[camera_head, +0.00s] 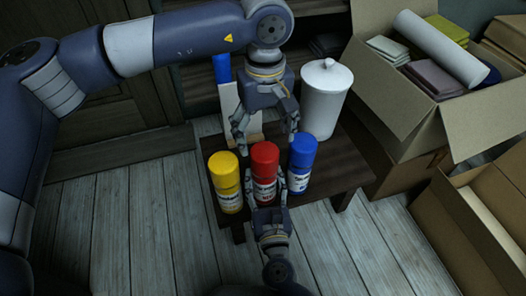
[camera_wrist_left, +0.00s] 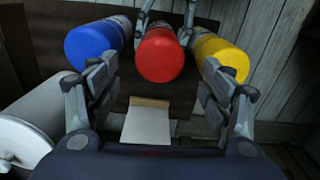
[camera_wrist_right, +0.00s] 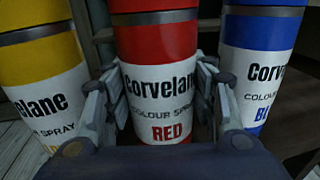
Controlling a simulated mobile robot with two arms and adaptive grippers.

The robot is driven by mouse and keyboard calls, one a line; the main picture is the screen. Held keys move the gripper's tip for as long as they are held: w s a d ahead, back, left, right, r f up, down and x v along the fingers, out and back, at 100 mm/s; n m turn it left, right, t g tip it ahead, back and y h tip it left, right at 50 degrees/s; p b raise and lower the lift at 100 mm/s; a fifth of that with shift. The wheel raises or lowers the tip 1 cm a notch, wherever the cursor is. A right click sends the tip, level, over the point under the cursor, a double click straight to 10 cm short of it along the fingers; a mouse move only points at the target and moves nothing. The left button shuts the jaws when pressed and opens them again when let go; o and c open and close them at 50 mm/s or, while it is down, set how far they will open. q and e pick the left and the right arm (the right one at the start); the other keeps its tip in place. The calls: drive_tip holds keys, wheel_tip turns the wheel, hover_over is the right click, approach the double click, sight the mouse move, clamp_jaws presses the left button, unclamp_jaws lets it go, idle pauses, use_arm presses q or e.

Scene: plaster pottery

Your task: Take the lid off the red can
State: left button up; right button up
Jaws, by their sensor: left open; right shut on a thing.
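The red can (camera_head: 264,178) stands upright on a small dark wooden table (camera_head: 335,165), with its red lid (camera_head: 264,158) on top. A yellow can (camera_head: 225,182) stands to its left and a blue can (camera_head: 301,163) to its right. My left gripper (camera_head: 266,140) is open above and behind the red lid; in the left wrist view the lid (camera_wrist_left: 160,54) shows beyond the open fingers (camera_wrist_left: 160,95). My right gripper (camera_head: 266,190) is shut on the red can's body from the front, its fingers on both sides of the label (camera_wrist_right: 160,105) in the right wrist view.
A white lidded canister (camera_head: 323,100) stands behind the blue can.

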sight(261, 150)
use_arm(q)
drive_tip(key=n, duration=0.2)
drive_tip(key=r+n, duration=0.1)
drive_tip(key=n, duration=0.1)
drive_tip(key=r+n, duration=0.1)
drive_tip(key=n, duration=0.1)
drive_tip(key=shift+w+a+r+n, duration=0.15)
drive_tip(key=shift+a+r+n, duration=0.05)
drive_tip(key=shift+r+n, duration=0.1)
drive_tip(key=n, duration=0.2)
drive_tip(key=r+n, duration=0.1)
drive_tip(key=n, duration=0.2)
drive_tip(key=shift+a+r+n, duration=0.2)
drive_tip(key=shift+r+n, duration=0.1)
drive_tip(key=shift+r, duration=0.1)
drive_tip(key=shift+f, duration=0.45)
wheel_tip(261, 150, down, 11)
drive_tip(key=c, duration=1.3)
drive_tip(key=shift+r, duration=0.15)
drive_tip(key=shift+r, duration=1)
